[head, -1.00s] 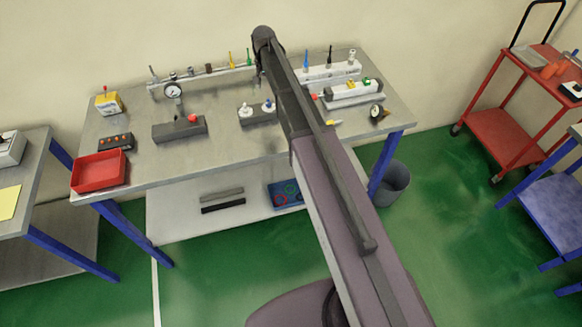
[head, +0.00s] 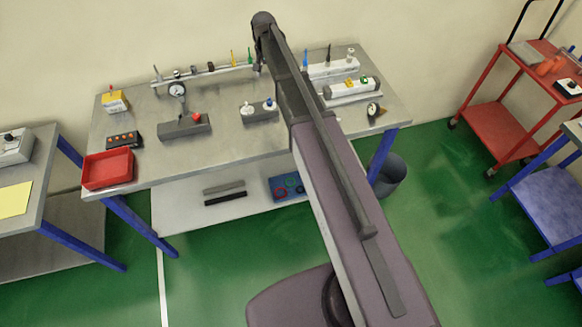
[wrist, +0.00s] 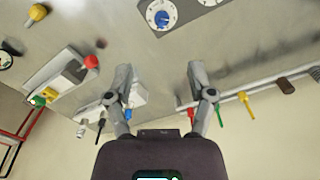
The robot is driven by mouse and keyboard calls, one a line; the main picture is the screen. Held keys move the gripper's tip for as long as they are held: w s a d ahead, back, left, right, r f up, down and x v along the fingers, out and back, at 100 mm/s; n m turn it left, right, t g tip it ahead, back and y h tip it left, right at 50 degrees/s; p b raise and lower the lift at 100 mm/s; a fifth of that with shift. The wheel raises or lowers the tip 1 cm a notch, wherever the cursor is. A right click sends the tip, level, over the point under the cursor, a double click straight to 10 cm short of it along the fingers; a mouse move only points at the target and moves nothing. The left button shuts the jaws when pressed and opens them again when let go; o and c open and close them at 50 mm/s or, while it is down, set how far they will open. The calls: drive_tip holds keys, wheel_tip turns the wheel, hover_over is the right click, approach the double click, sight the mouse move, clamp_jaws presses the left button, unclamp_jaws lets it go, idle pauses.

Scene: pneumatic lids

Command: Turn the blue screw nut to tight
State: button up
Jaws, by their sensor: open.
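An upright blue fitting (head: 305,58), probably the blue screw nut, stands on a white block at the back of the workbench, just right of my arm. In the wrist view a blue piece (wrist: 127,115) shows beside my left finger, partly hidden by it. A round blue knob (head: 268,103) on a white disc sits on a grey block; it also shows in the wrist view (wrist: 161,17). My gripper (wrist: 160,75) is open and empty above the bench, its fingers wide apart with bare bench top between them. The gripper is mostly hidden in the head view.
A rail (head: 205,72) with a gauge and several coloured fittings runs along the back left. A white block with a green piece (head: 350,88) is right of my arm. A red tray (head: 108,169) lies at the front left. The bench front centre is clear.

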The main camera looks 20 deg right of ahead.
drive_tip(key=s+f+n+b, duration=0.2)
drive_tip(key=s+f+b, duration=0.7)
drive_tip(key=s, duration=0.5)
drive_tip(key=s+f+n+b, duration=0.3)
drive_tip(key=s+f+b, duration=0.6)
drive_tip(key=s, duration=0.6)
drive_tip(key=shift+f, duration=0.5)
drive_tip(key=shift+d, duration=0.1)
idle(1.1)
drive_tip(key=shift+c, duration=0.9)
